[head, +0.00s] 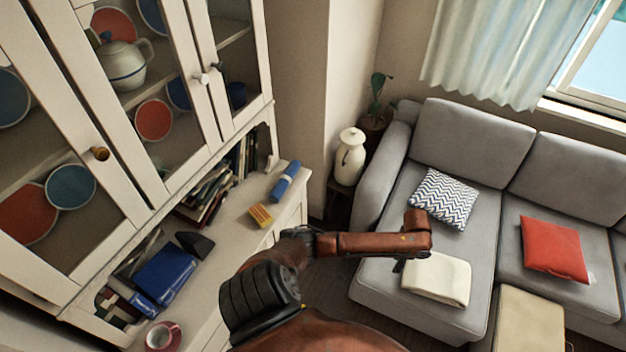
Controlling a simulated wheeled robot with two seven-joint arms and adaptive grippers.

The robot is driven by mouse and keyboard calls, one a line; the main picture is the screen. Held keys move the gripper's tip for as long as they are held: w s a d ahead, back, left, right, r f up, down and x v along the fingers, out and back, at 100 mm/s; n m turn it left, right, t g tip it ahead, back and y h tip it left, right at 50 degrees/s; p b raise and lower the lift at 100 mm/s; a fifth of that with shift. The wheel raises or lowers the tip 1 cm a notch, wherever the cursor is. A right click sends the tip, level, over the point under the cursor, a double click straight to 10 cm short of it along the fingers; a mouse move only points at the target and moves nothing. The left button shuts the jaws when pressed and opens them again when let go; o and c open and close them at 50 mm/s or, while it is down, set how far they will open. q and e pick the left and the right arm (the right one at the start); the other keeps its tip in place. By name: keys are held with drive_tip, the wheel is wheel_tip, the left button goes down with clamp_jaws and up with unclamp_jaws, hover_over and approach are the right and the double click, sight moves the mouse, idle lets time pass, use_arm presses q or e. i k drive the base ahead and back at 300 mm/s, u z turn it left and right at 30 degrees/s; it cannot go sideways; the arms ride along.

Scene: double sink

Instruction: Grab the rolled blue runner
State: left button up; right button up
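The rolled blue runner (285,181) lies on the far right end of the cabinet's counter (232,222), close to its edge, and is fully visible in the head view. My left arm reaches from the bottom middle across to the right. Its gripper (404,264) is a small dark shape below the arm's end, over the sofa and beside a folded cream cloth. It is well to the right of the runner and apart from it. Whether its fingers are open or shut is too small to tell. My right gripper does not show.
A yellow-orange block (261,215) lies on the counter near the runner. Books (208,192) stand behind it, under the glass-door cabinet (150,75). A blue binder (165,271) and a red cup (160,337) are nearer. A grey sofa (468,140) stands at right.

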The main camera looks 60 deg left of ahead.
sight(276, 193)
drive_tip(key=i, duration=0.9)
drive_tip(key=u, duration=1.95)
